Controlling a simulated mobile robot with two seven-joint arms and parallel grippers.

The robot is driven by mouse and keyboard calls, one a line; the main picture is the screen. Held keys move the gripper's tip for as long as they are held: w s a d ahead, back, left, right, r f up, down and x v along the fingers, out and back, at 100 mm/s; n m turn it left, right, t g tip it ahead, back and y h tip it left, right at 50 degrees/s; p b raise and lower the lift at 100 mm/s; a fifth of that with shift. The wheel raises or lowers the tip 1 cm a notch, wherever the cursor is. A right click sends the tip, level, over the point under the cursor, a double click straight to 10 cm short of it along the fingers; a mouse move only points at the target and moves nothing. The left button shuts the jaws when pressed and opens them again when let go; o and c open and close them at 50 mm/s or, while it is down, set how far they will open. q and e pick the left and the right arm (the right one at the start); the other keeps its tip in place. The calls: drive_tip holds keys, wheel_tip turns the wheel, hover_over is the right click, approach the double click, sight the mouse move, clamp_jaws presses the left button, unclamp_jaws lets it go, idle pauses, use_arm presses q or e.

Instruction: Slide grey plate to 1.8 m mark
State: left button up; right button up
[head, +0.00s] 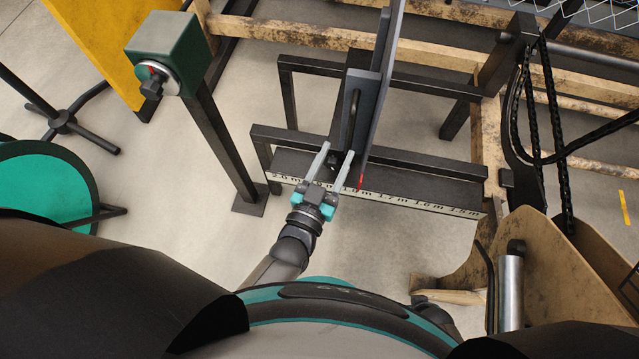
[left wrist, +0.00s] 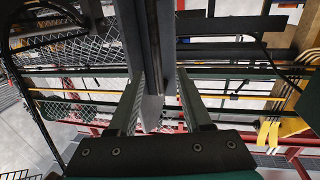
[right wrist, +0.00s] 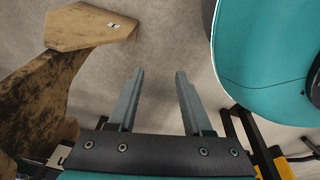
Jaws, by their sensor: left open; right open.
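The grey plate (head: 382,85) stands upright on a dark rail frame with a pale scale strip (head: 425,205) along its front. A red pointer (head: 360,182) at the plate's foot is by the 1.8 m label, slightly toward 1.7 m. A dark upright with a bar handle (head: 352,112) stands at the plate's left. My left gripper (head: 337,150) is open, its fingers reaching up around the handle's lower end; contact is unclear. In the left wrist view a grey plate edge (left wrist: 152,112) shows between the open fingers. My right gripper (right wrist: 160,74) is open and empty above bare floor.
A green box on a post (head: 168,52) and a yellow panel (head: 108,45) stand at the left. A worn tan machine frame (head: 490,130) with black hanging chains (head: 540,110) is at the right. Chain-link mesh (left wrist: 85,95) lies beyond the plate.

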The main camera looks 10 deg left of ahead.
use_arm(q)
drive_tip(key=p+v, duration=0.1)
drive_tip(key=v, duration=0.7)
use_arm(e)
drive_tip(key=s+d, duration=0.2)
drive_tip(key=s, duration=0.1)
drive_tip(key=shift+d+f, duration=0.1)
drive_tip(key=shift+f, duration=0.05)
use_arm(q)
drive_tip(key=shift+w, duration=0.1)
drive_tip(key=s+a+f+g+y, duration=0.1)
drive_tip(key=s+a+f+g, duration=0.15)
drive_tip(key=f, duration=0.45)
drive_tip(key=s+a+f+g, duration=0.2)
drive_tip(key=a+f+g, duration=0.1)
drive_tip(key=f, duration=0.4)
drive_tip(key=s+a+f+g+y, duration=0.1)
drive_tip(key=s+a+f+g, duration=0.15)
drive_tip(key=f, duration=0.45)
drive_tip(key=s+a+f+g+y, duration=0.2)
drive_tip(key=s+a+f+g, duration=0.5)
drive_tip(key=s+a, duration=0.3)
drive_tip(key=shift+s+a+f+y+p, duration=0.3)
drive_tip(key=shift+s+f+p, duration=0.15)
drive_tip(key=shift+s, duration=0.5)
use_arm(e)
drive_tip(key=shift+s+a+r, duration=0.2)
drive_tip(key=shift+s+a, duration=0.1)
drive_tip(key=shift+a, duration=0.05)
